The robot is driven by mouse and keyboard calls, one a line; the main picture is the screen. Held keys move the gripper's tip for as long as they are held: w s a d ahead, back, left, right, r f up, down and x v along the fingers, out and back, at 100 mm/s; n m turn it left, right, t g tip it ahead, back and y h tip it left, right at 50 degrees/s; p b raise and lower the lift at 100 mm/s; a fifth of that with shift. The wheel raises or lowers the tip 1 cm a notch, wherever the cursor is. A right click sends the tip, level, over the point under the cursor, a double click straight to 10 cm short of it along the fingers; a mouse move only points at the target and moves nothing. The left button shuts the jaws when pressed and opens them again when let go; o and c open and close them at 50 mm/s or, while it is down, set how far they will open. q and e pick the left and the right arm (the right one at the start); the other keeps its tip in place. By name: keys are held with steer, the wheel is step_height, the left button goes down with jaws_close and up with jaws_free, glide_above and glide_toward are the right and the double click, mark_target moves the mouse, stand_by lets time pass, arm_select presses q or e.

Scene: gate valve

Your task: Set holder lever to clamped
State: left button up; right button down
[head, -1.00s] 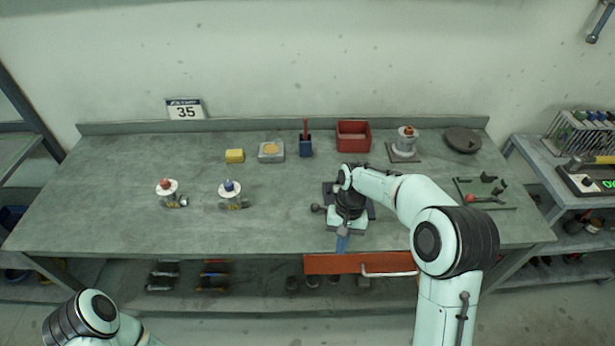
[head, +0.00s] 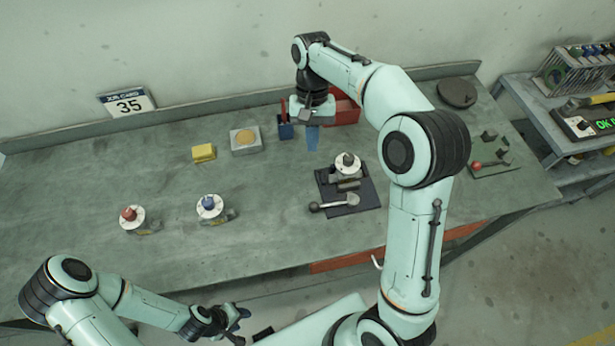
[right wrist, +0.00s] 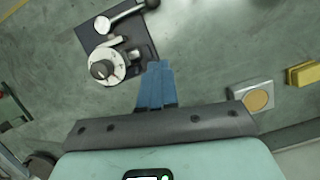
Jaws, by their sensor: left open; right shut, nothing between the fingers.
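The holder (head: 372,196) is a dark square plate on the right half of the bench. It carries a valve body with a white round flange (head: 347,165). Its lever (head: 335,205) lies along the front of the plate, with the dark ball end out past the left edge. In the right wrist view the lever (right wrist: 122,15) and white flange (right wrist: 105,70) show at top left. My right gripper (head: 312,140), with blue fingers shut and empty, is behind and left of the holder, apart from it. My left gripper (head: 240,322) is open in front of the bench.
Red-topped (head: 131,214) and blue-topped (head: 209,206) valve parts stand on the left. A yellow block (head: 204,152), a grey tray (head: 245,140) and a red bin (head: 347,110) stand at the back. The bench between the left parts and holder is clear.

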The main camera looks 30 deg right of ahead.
mark_target(334, 203)
arm_select(q)
steer(key=shift+s, duration=0.25)
arm_select(e)
steer(key=shift+s, duration=0.3)
steer(key=b+x, duration=0.2)
steer(key=x, duration=0.8)
steer(key=shift+f, duration=0.15)
steer(key=shift+s+a+f, duration=0.1)
steer(key=shift+s+a, duration=0.15)
steer(key=shift+s, duration=0.2)
steer(key=shift+s+a+f, duration=0.1)
steer(key=shift+s+a, duration=0.2)
steer(key=shift+s, duration=0.2)
steer(key=shift+s+a, duration=0.3)
steer(key=shift+s, duration=0.4)
arm_select(q)
steer(key=s+f, duration=0.2)
steer(key=f, duration=0.1)
steer(key=shift+s+f, duration=0.15)
steer(key=shift+s, duration=0.15)
arm_select(e)
steer(key=shift+a, duration=0.1)
steer(key=shift+s+a+n, duration=0.1)
steer(key=shift+s+n, duration=0.2)
steer(key=shift+n, duration=0.1)
